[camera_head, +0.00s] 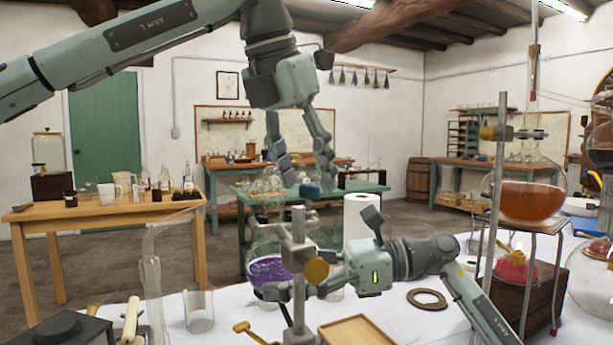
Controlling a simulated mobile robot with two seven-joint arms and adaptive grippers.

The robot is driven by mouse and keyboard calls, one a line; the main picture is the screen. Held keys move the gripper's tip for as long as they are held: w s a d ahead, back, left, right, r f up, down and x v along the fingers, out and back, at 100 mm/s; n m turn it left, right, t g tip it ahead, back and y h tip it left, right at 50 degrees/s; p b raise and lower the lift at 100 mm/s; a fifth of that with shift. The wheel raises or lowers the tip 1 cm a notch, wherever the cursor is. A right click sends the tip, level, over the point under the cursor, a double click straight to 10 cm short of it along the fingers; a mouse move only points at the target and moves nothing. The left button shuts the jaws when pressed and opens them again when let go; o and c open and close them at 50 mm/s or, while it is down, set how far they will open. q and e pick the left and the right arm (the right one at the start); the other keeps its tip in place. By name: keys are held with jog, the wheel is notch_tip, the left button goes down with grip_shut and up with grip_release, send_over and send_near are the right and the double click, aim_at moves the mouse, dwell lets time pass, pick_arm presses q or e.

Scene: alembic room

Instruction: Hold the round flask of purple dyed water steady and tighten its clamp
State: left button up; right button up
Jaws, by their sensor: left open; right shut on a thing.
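The round flask of purple dyed water (267,270) stands at the table's middle, partly hidden behind a metal stand and its clamp (296,254). A brass knob (316,270) shows on the clamp's right side. My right gripper (275,291) reaches in from the right, low behind the stand, and is shut on the flask. Its hold is partly hidden by the stand. My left gripper (308,182) hangs from above with its fingers apart and pointing down, above the stand and apart from the knob. A small blue piece (310,190) shows near its fingertips; I cannot tell what it belongs to.
A wooden tray (358,331) lies in front, a brown ring (427,298) to the right. An orange flask (531,200) stands over a burner (516,270) at right.

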pick_arm(q)
jog(key=shift+w+d+f, duration=0.1)
jog(key=shift+f, duration=0.35)
jog(key=shift+c, duration=0.2)
jog(key=c, duration=1.1)
jog(key=shift+m, duration=0.4)
jog(key=m+g+h, duration=0.1)
jog(key=m, duration=0.1)
jog(key=shift+w+m, duration=0.1)
jog(key=shift+m, duration=0.3)
jog(key=shift+w+m+g+h, duration=0.15)
jog(key=shift+m+g, duration=0.25)
jog(key=shift+m, duration=0.65)
jog(key=shift+s+m+g+h, duration=0.1)
jog(key=shift+m+g+h, duration=0.25)
jog(key=shift+m, duration=0.7)
